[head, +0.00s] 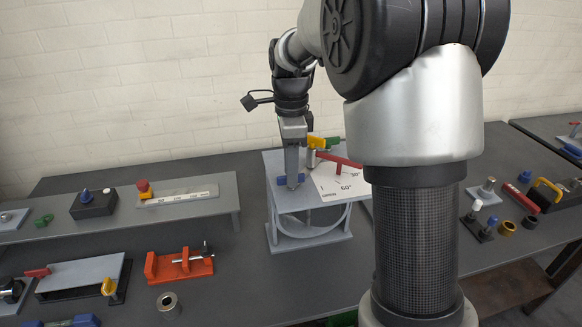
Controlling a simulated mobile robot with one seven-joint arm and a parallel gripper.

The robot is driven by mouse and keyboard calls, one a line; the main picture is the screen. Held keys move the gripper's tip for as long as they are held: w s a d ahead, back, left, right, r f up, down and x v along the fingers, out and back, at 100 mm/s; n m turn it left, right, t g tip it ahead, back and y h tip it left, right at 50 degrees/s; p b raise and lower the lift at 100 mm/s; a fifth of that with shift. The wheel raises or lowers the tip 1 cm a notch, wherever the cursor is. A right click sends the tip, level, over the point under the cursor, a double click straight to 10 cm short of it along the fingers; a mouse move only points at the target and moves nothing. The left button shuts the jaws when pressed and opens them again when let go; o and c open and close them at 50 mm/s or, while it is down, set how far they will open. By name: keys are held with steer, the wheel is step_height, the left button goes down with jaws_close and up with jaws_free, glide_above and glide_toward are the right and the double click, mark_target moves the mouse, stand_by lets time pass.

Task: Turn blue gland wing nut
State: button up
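The blue wing nut (281,180) shows low on the left side of the top of a grey stand, with blue on both sides of my gripper's end. My gripper (291,184) points straight down over it, and its tips are at the nut, hiding its middle. Whether the fingers touch or close on the nut cannot be told. The grey stand (292,202) holds a ring below its top. A red lever (340,160) and a yellow piece (316,142) are on top, beside a white angle plate (336,184) with degree marks.
A grey raised shelf (215,196) at left carries a red-and-yellow button (144,188) and a black box with a blue knob (93,203). An orange clamp (180,265) and a metal ring (168,304) lie in front. My arm hides the stand's right side.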

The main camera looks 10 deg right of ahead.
steer(key=shift+r, duration=0.1)
steer(key=shift+r+p, duration=0.9)
steer(key=shift+r, duration=0.05)
steer(key=shift+r, duration=0.1)
step_height(320, 180, up, 6)
steer(key=p, duration=0.4)
steer(key=shift+p, duration=0.4)
steer(key=s+r+n+t, duration=0.3)
steer(key=s+r+n, duration=0.45)
steer(key=s, duration=0.35)
steer(key=s+f+n+t, duration=0.1)
steer(key=s+n+t, duration=0.1)
steer(key=s+n, duration=0.9)
steer(key=shift+s+f+n+t, duration=0.3)
steer(key=shift+s+f+n, duration=0.1)
steer(key=shift+s, duration=0.6)
